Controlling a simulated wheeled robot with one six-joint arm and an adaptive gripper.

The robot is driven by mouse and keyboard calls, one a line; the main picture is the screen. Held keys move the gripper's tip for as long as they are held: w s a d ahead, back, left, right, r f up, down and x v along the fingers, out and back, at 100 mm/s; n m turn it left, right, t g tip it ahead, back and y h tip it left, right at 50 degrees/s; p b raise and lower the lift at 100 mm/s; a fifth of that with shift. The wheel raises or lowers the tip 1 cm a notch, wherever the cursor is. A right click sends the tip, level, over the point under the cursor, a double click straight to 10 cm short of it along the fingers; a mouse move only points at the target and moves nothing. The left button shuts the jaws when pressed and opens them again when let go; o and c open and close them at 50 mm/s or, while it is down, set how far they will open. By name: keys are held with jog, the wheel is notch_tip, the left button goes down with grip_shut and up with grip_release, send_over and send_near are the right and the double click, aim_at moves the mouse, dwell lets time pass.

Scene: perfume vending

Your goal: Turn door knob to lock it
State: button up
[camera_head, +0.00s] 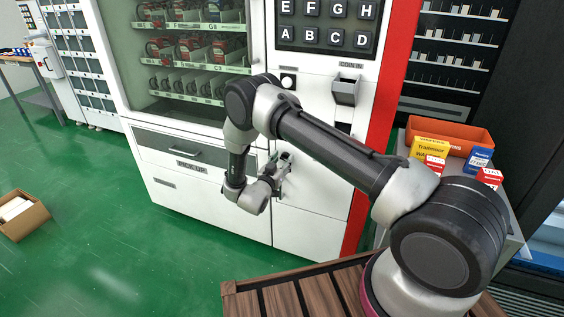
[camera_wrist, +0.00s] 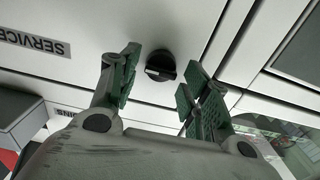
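The round black door knob (camera_wrist: 160,66) sits on the white machine door, with a lighter bar across its face. In the wrist view my gripper (camera_wrist: 158,80) is open, with one green-padded finger to the left of the knob and the other to the right. Gaps show between the knob and both pads, so it is not gripped. In the head view my gripper (camera_head: 283,170) is close to the lower front of the white vending machine (camera_head: 310,228), by the seam between its doors. The knob is hidden or too small to tell there.
A pick-up flap (camera_head: 185,153) is left of my gripper, and a coin-in box (camera_head: 346,90) is above it. An orange bin (camera_head: 450,132) and small boxes stand on a stand at the right. A cardboard box (camera_head: 20,215) lies on the green floor, which is otherwise largely clear.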

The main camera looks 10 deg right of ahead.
jog(key=c, duration=0.6)
jog(key=shift+c, duration=0.2)
jog(key=shift+n, duration=0.4)
jog(key=n, duration=0.6)
jog(key=shift+a, duration=0.1)
jog(key=n, duration=0.5)
jog(key=shift+w+f+n, duration=0.1)
jog(key=shift+n, duration=0.3)
jog(key=n, duration=0.5)
jog(key=shift+a+f+n, duration=0.1)
jog(key=shift+n, duration=0.2)
jog(key=o, duration=1)
